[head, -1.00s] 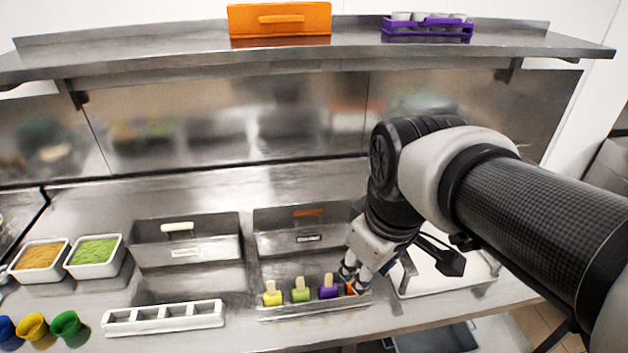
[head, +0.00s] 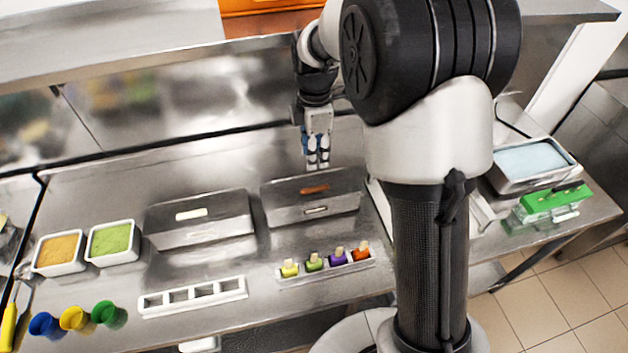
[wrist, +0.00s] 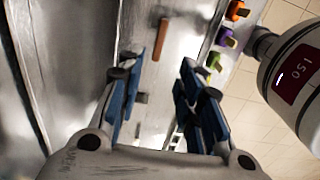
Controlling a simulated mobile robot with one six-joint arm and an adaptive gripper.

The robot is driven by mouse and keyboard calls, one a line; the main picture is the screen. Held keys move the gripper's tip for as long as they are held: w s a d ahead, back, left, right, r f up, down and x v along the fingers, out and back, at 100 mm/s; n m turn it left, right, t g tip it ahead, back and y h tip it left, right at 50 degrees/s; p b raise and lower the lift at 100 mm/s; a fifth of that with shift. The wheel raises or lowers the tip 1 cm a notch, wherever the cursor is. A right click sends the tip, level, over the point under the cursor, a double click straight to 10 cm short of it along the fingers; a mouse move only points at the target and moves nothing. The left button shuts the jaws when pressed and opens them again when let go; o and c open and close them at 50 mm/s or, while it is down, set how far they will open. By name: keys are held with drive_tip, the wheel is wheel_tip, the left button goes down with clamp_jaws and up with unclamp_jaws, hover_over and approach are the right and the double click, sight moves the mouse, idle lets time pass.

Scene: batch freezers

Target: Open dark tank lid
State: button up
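The steel tank with the brown-handled lid (head: 335,202) stands right of centre on the counter, its lid closed. Its brown handle (head: 315,189) lies along the lid top and also shows in the wrist view (wrist: 160,38). My gripper (head: 317,165) hangs pointing down, above and behind this lid, apart from it. In the wrist view the blue-padded fingers (wrist: 163,95) are spread with nothing between them; the handle appears just beyond the fingertips. A second closed tank (head: 200,230) with a white handle (head: 191,214) stands to its left.
A rack with several coloured popsicle moulds (head: 326,266) lies in front of the tank. An empty white rack (head: 192,297), green-filled tub (head: 113,240) and coloured cups (head: 74,318) are left. A blue-filled tray (head: 533,160) is right. An overhead shelf (head: 120,45) runs above.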

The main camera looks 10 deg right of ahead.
sight(315, 188)
wheel_tip(315, 188, down, 12)
drive_tip(key=shift+f+b, duration=0.25)
drive_tip(key=shift+b, duration=0.3)
drive_tip(key=shift+c, duration=0.5)
clamp_jaws()
